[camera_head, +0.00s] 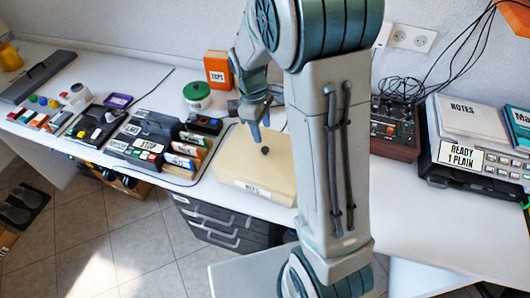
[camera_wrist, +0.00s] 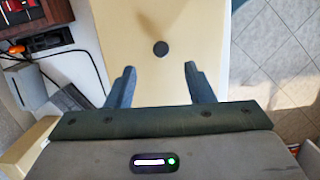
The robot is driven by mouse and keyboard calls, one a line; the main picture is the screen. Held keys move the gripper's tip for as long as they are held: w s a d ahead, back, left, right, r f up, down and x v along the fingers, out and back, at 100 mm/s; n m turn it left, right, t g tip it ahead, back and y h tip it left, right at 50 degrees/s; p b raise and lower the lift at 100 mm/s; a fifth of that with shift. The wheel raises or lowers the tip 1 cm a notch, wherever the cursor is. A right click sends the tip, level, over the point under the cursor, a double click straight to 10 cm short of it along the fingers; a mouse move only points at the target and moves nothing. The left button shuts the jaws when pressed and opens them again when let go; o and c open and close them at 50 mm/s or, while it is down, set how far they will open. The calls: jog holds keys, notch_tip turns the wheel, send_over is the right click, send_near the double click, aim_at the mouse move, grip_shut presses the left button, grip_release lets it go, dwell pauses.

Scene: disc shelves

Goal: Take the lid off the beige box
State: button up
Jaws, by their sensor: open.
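The beige box (camera_head: 235,178) stands on the white table in the middle of the head view, with a label on its front. Its beige lid (camera_head: 240,150) has a small dark round knob (camera_head: 265,150) on top. My gripper (camera_head: 262,128) is above the lid near the knob, pointing down. In the wrist view the lid (camera_wrist: 205,35) lies below, and its knob (camera_wrist: 161,48) shows beyond and between the open fingers (camera_wrist: 160,80). The fingers are empty and apart from the knob. My arm hides part of the box's right side.
Label-bearing cases (camera_head: 185,150) stand close to the box's left. A green-lidded jar (camera_head: 197,95) and an orange box (camera_head: 218,69) are behind it. A dark red device (camera_head: 394,130) with cables is to the right. Clear table lies at the front right.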

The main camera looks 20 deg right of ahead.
aim_at(265, 149)
jog(key=shift+s+d+f+p, duration=0.1)
jog(key=shift+s+f+p, duration=0.05)
jog(key=shift+f, duration=1.15)
jog(key=shift+s+d+f+p, duration=0.1)
jog(key=shift+f+p, duration=0.05)
jog(key=shift+f, duration=1.15)
jog(key=shift+s+d+f+p, duration=0.1)
jog(key=shift+s+f+p, duration=0.05)
jog(key=shift+f, duration=1.15)
grip_shut()
